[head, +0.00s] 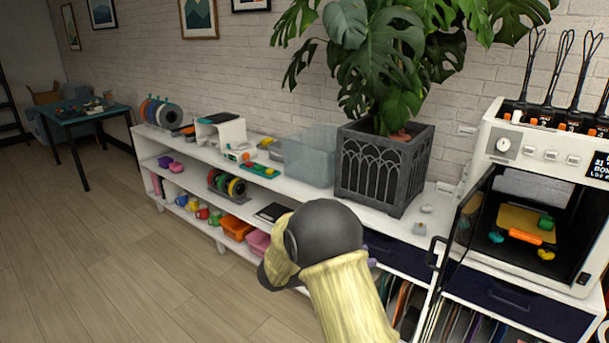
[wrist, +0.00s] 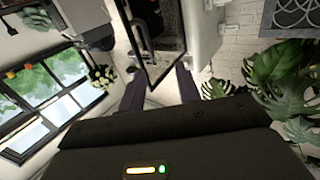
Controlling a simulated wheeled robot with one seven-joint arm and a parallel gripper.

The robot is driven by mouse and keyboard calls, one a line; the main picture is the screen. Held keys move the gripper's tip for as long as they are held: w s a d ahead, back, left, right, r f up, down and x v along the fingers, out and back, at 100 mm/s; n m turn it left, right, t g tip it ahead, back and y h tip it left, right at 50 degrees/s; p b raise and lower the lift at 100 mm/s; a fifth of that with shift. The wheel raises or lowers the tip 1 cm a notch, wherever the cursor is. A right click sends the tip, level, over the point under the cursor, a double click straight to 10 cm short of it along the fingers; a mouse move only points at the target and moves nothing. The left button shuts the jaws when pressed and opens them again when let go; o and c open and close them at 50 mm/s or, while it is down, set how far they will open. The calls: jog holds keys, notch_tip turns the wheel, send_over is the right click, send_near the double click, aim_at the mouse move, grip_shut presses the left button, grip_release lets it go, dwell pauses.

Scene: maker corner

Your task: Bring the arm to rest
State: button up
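My arm (head: 345,290), with a yellow sleeve and a dark round joint, reaches up from the bottom of the head view in front of the white shelf unit (head: 245,193). It hides part of the shelves and the drawer front. My gripper (wrist: 160,88) shows in the wrist view as two dark purple fingers standing apart, with nothing seen between them. In the head view the gripper is mostly hidden behind the arm. The wrist view looks tilted, with the printer's open glass door beyond the fingers.
A 3D printer (head: 490,147) stands at the right, its glass door (head: 462,215) swung open beside my arm. A potted plant (head: 383,170) and a clear bin (head: 308,160) stand on the shelf top. The wooden floor (head: 110,260) at the left is clear.

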jog(key=w+a+r+n+t+y, duration=0.15)
jog(key=w+n+t+y, duration=0.35)
jog(key=n+t+y, duration=0.5)
jog(key=s+a+f+n+g+y, duration=0.1)
jog(key=s+f+n+g+y, duration=0.3)
jog(key=s, duration=0.9)
jog(key=s+a+f+n+g+y, duration=0.15)
jog(key=s+f+g+y, duration=0.35)
jog(key=s, duration=0.8)
notch_tip(320, 180, up, 14)
jog(key=g+h+p, duration=0.1)
jog(key=p, duration=1.2)
jog(key=shift+d+n, duration=0.3)
jog(key=shift+n, duration=0.05)
jog(key=shift+s+r, duration=0.1)
